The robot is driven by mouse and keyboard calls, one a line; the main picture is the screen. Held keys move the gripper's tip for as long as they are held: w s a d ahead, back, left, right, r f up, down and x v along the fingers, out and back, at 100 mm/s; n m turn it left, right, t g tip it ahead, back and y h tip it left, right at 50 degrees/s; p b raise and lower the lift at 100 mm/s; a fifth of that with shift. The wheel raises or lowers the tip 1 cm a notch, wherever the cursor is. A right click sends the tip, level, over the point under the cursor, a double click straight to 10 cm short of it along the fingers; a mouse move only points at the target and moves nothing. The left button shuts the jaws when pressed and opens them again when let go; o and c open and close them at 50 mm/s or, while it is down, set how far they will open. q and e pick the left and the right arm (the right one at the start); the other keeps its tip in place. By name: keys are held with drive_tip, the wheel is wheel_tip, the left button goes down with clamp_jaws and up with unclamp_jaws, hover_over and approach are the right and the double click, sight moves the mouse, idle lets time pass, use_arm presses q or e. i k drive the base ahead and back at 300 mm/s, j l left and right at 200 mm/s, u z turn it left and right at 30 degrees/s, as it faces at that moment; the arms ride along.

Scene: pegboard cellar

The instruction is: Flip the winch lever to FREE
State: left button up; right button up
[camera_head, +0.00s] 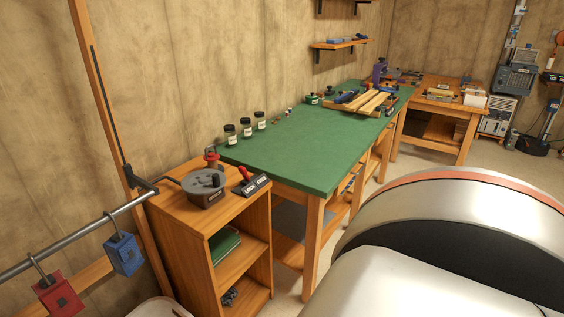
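A small wooden cabinet (170,226) stands against the wall at the left. On its top is a grey round winch (203,192) with a dark crank arm. Right beside the winch sits a dark plate (257,185) marked LOCK and FREE. A lever with a red grip (243,173) rises from this plate and leans to the upper left, away from the FREE word. Its exact setting is hard to tell at this size. Neither of my grippers shows in the view.
A green-topped workbench (290,155) adjoins the cabinet on the right, with several dark jars (246,127) along its wall side. Floor shows right of the bench.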

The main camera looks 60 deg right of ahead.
sight(242, 170)
drive_tip(key=z, duration=1.4)
drive_tip(key=k, duration=0.05)
